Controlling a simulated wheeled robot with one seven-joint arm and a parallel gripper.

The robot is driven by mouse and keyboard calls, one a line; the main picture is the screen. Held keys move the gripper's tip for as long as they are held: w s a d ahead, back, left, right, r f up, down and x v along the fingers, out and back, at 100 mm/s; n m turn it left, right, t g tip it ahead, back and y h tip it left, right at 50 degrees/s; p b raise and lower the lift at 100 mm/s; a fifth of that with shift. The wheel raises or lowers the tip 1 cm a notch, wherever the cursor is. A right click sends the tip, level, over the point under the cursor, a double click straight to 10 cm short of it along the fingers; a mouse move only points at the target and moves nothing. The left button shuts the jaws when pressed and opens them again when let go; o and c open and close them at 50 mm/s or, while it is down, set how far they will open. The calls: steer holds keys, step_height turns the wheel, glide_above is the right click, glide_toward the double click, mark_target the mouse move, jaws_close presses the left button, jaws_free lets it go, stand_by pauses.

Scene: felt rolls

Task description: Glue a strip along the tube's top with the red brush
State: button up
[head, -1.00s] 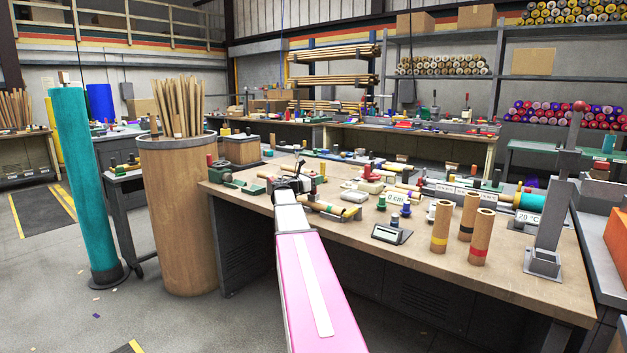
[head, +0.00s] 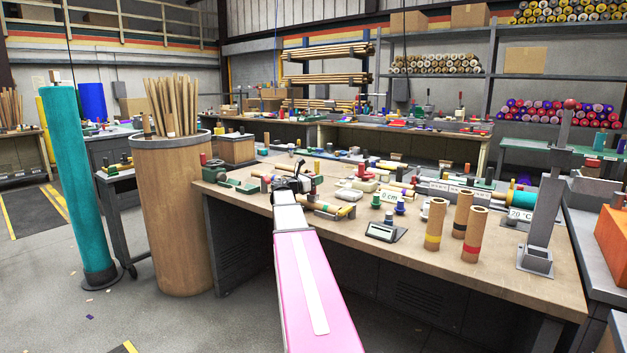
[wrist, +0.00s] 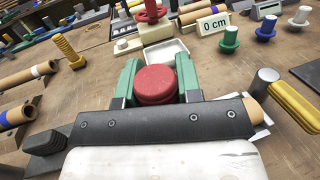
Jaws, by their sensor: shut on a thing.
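My gripper (wrist: 160,85) has green fingers and is shut on a round red piece (wrist: 155,84), which I take to be the red brush's handle. Its bristles are hidden below. The tan end of a tube (wrist: 257,112) shows at the right in the wrist view, behind my dark bolted bar; the rest of it is hidden. I cannot tell whether the brush touches it. In the head view my gripper (head: 293,185) is small and dark over the left part of the bench, beside a tan tube with a yellow end (head: 345,212). No glue strip can be made out.
A white tray (wrist: 166,55) lies just beyond the red piece. Upright tan tubes (head: 463,214) stand on the bench (head: 400,258), whose front right is mostly bare.

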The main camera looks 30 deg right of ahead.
steer(key=shift+f, duration=0.1)
steer(key=shift+w+a, duration=0.3)
steer(key=shift+w, duration=0.45)
steer(key=shift+w+a, duration=0.3)
steer(key=shift+w, duration=0.45)
steer(key=shift+w+a+r, duration=0.15)
steer(key=shift+w+a, duration=0.15)
steer(key=shift+w, duration=0.45)
steer(key=shift+w+a+r, duration=0.1)
steer(key=shift+w+a, duration=0.2)
steer(key=shift+w, duration=0.45)
steer(key=shift+w+a+f, duration=0.1)
steer(key=shift+w+a, duration=0.25)
steer(key=shift+w, duration=0.4)
steer(key=shift+w+a+f, duration=0.1)
steer(key=shift+w+a, duration=0.2)
steer(key=shift+w, duration=0.45)
